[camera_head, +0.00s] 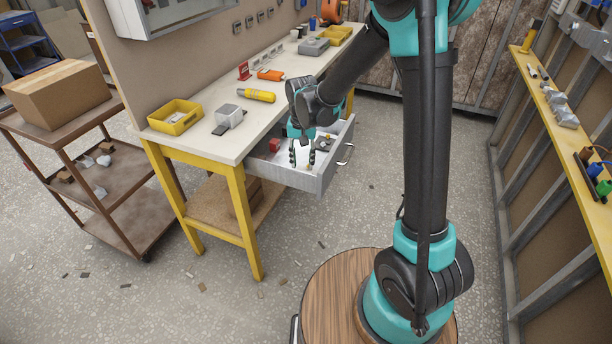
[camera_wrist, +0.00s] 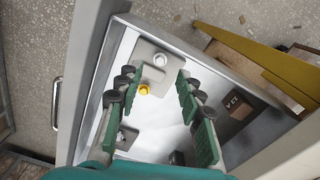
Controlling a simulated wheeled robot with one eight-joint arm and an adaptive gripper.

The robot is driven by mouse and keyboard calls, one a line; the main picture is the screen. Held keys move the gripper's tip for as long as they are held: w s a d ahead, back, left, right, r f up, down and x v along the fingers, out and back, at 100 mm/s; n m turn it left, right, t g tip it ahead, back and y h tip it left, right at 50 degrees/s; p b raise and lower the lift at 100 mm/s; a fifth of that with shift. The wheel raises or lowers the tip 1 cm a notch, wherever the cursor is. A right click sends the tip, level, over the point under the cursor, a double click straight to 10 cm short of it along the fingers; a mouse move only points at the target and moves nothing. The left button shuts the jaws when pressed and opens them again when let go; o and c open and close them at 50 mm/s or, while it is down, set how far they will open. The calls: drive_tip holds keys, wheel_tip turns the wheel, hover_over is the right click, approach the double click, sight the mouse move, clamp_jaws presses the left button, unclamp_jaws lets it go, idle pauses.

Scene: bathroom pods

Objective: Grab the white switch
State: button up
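The wrist view shows a pale grey-white switch plate (camera_wrist: 149,50) with a round white knob, lying in an open drawer. A small pale block with a yellow round part (camera_wrist: 144,90) sits next to it or on its lower edge; I cannot tell which. My gripper (camera_wrist: 157,82) is open, its green-padded fingers on either side of these things. No contact shows. In the head view my gripper (camera_head: 302,152) points down into the drawer (camera_head: 310,181), and the switch is too small to make out surely there.
Drawer walls stand close around the gripper. The workbench top (camera_head: 205,146) above carries a yellow bin (camera_head: 175,117) and a yellow tool (camera_head: 257,95).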

wheel_tip(320, 180, down, 5)
drive_tip(key=shift+s+r, duration=0.1)
idle(0.3)
clamp_jaws()
